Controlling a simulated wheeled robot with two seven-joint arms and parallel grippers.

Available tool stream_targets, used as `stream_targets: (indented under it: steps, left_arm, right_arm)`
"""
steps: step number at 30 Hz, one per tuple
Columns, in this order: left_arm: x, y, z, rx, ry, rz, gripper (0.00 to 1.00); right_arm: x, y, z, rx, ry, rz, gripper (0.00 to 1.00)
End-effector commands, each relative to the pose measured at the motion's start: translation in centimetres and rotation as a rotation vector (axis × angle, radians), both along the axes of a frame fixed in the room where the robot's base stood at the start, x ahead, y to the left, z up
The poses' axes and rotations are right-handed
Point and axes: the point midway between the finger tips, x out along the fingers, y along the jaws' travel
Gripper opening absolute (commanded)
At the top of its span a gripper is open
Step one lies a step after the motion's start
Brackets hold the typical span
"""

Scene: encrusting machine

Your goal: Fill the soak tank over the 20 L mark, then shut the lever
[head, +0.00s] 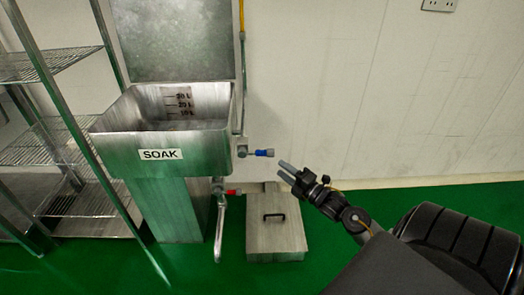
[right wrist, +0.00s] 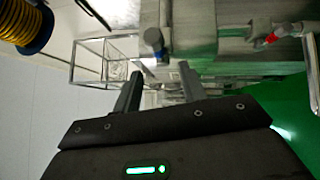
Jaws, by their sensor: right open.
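The steel soak tank (head: 113,147) with a SOAK label stands at the left in the head view. Its back wall carries a scale (head: 180,104) with 10, 20 and 30 L marks. I cannot tell the water level. A blue lever (head: 263,153) sticks out to the right from a valve on the tank's right side. A red lever (head: 233,192) sits lower, above a drain pipe. My right gripper (head: 284,168) is open and empty, just right of and below the blue lever, apparently apart from it. The red lever also shows in the right wrist view (right wrist: 267,41). My left gripper is out of view.
A steel box with a black handle (head: 274,238) stands on the green floor below my right gripper. Wire shelving (head: 55,140) stands left of the tank. A white wall (head: 370,90) runs behind. The floor to the right of the box is clear.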

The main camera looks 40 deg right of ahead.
Motion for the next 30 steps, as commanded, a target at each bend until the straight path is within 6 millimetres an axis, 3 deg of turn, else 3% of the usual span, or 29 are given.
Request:
stream_targets:
  steps: [8,21,30]
  left_arm:
    - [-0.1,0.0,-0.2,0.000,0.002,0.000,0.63]
    - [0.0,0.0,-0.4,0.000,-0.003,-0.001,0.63]
    - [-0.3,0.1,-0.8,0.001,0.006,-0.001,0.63]
  right_arm:
    - [0.8,-0.1,0.5,-0.014,-0.018,0.005,0.41]
    - [8.3,1.1,1.6,-0.012,-0.018,0.004,0.41]
    - [10.6,1.5,1.8,-0.014,-0.015,0.005,0.41]
